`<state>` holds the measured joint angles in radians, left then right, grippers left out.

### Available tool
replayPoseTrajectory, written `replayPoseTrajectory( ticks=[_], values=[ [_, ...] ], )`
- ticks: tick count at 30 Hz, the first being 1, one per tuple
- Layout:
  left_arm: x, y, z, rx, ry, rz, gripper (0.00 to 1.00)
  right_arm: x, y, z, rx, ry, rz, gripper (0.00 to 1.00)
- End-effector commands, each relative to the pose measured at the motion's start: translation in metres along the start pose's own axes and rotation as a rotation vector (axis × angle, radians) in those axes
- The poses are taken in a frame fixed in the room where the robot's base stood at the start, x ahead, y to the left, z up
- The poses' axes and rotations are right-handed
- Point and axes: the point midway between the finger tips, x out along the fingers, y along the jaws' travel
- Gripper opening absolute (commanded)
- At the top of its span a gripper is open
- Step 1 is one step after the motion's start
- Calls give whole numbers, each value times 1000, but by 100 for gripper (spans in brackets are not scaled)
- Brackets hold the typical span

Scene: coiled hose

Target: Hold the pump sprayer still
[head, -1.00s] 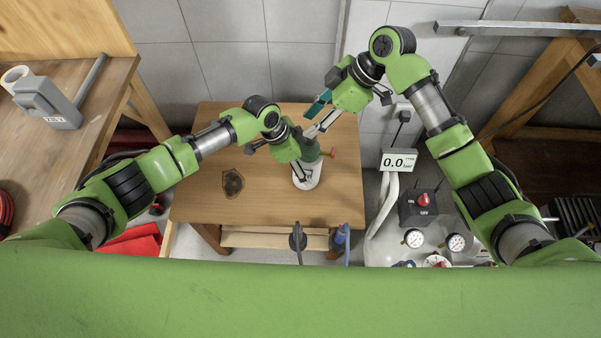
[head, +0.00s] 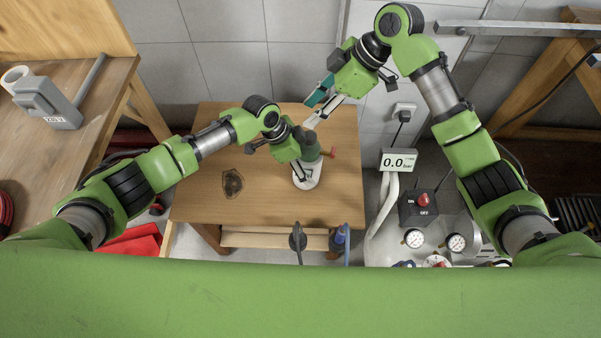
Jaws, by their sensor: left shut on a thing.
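The pump sprayer (head: 308,177) stands on the small wooden table (head: 206,205), with a white lower body, a dark green upper part and a red piece at its right side. My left gripper (head: 301,165) is shut on the sprayer from the left and hides part of it. My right gripper (head: 317,108) is above and behind the sprayer, apart from it.
A dark stain or patch (head: 232,183) lies left on the table. A compressor with a 0.0 bar display (head: 398,161), a red switch (head: 423,200) and gauges stands at the right. A workbench (head: 90,115) is at the left. The table's left half is mostly clear.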

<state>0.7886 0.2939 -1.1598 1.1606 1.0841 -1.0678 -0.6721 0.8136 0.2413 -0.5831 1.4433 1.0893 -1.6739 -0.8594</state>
Motion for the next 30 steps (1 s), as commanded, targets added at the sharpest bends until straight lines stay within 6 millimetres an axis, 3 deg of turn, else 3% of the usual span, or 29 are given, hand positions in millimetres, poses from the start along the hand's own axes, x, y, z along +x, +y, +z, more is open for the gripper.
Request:
replayPoseTrajectory(
  ticks=[8, 9, 10, 23, 30],
  values=[
    [2, 0, 0, 0, 1, 0, 37, 2, 0, 1, 0, 0, 0, 36],
    [2, 0, 0, 0, 1, 0, 84, 2, 0, 1, 0, 0, 0, 36],
    [2, 0, 0, 0, 1, 0, 91, 2, 0, 1, 0, 0, 0, 36],
    [2, 1, 3, -1, -4, 2, 93, 2, 0, 1, 0, 0, 0, 36],
    [-15, 0, 2, -1, -2, 0, 93, 0, 0, 0, 0, 0, 0, 36]
  ],
)
